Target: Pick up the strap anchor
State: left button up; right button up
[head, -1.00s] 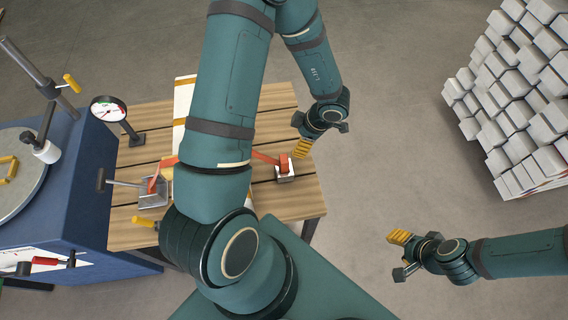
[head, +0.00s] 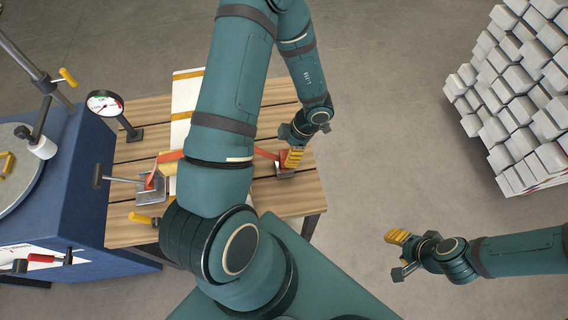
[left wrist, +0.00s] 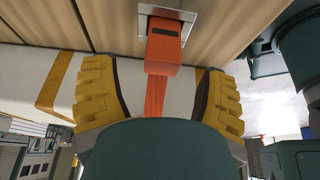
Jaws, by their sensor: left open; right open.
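The strap anchor, an orange-red block (left wrist: 164,52) in a bright metal plate (left wrist: 205,8), sits at the right edge of the wooden table. In the head view its metal part (head: 285,174) is partly hidden by my left gripper (head: 293,157). My left gripper is open and right at the anchor. In the left wrist view its yellow ribbed fingers (left wrist: 160,98) stand on either side of the orange block and strap, with visible gaps. I cannot tell whether they touch it. My right gripper (head: 398,250) is open and empty over the floor.
An orange strap (head: 170,156) crosses a long white box (head: 184,92) on the table (head: 120,232). A metal clamp (head: 150,186) and a dial gauge (head: 104,104) are at the left. A blue machine (head: 70,190) adjoins the table. Stacked grey blocks (head: 520,90) stand right.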

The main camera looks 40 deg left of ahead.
aim_at(282, 159)
pick_arm(q)
jog(key=b+x, duration=0.2)
jog(key=x, duration=0.2)
jog(key=shift+d+f, duration=0.15)
jog(key=shift+f, duration=0.05)
jog(key=shift+s+f, duration=0.1)
jog(key=shift+f, duration=0.3)
grip_shut()
